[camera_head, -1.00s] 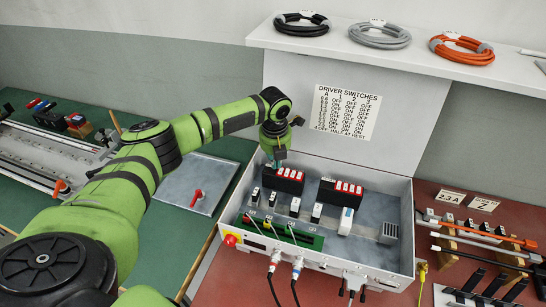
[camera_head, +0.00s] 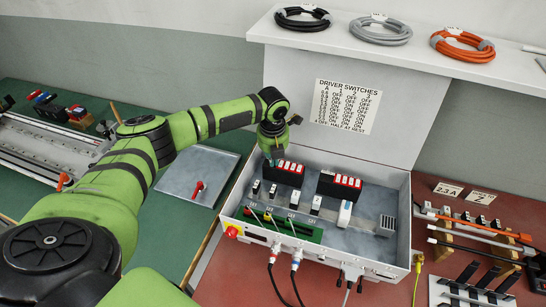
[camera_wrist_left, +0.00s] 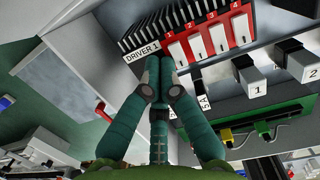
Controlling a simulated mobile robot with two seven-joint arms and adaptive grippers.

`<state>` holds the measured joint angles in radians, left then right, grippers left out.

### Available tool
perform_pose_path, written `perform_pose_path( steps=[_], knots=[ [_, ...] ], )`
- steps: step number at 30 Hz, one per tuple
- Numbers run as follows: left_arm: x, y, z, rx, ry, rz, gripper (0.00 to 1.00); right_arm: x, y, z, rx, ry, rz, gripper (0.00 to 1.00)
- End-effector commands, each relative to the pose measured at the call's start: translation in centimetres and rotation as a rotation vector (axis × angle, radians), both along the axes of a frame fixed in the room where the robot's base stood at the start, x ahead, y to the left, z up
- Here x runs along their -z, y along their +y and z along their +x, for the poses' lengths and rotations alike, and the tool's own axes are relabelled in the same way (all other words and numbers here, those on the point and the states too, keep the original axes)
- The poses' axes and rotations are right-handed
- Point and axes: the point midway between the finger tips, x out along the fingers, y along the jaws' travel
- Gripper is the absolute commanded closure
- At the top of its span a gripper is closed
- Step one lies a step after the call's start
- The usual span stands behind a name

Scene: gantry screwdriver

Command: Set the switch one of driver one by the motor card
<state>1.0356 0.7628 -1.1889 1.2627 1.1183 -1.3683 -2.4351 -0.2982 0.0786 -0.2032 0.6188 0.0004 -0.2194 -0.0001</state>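Driver one is the left black block (camera_head: 284,173) in the open control box. In the left wrist view its "DRIVER 1" label (camera_wrist_left: 142,50) and red switch bank (camera_wrist_left: 193,40) with white numbered levers show. Switch one (camera_wrist_left: 179,53) is the lever nearest the label. My left gripper (camera_head: 271,160) is at the left end of driver one; in the left wrist view its fingertips (camera_wrist_left: 159,66) are together just below the label, with nothing seen between them. Contact cannot be told. The motor card (camera_head: 449,189) reads "2.3 A"; the card beside it (camera_head: 482,197) reads 2. My right gripper is out of view.
A second driver (camera_head: 339,186) stands to the right. A panel with a red handle (camera_head: 198,188) lies left of the box (camera_head: 300,246).

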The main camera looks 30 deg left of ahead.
Motion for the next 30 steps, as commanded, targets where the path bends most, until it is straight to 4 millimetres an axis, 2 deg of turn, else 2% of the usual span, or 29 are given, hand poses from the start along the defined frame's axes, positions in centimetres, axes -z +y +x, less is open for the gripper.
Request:
perform_pose_path(
  steps=[1,5,12,18,24,30],
  knots=[
    [-0.5,-1.5,0.1,0.019,-0.005,-0.028,1.0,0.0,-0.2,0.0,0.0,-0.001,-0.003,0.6],
    [-2.3,-1.3,0.1,0.019,-0.011,-0.027,1.0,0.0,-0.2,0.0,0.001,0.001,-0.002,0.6],
    [-7.3,-0.6,-0.6,0.009,-0.009,-0.016,1.0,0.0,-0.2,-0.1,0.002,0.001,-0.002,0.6],
    [-10.5,-0.2,-1.1,0.002,-0.004,-0.01,1.0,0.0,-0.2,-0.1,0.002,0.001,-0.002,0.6],
    [-11.7,0.0,-1.3,0.0,-0.002,-0.008,1.0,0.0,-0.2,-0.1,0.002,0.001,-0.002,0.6],
    [-11.7,0.0,-1.3,0.0,-0.001,-0.007,1.0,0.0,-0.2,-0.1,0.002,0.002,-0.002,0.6]
  ],
)
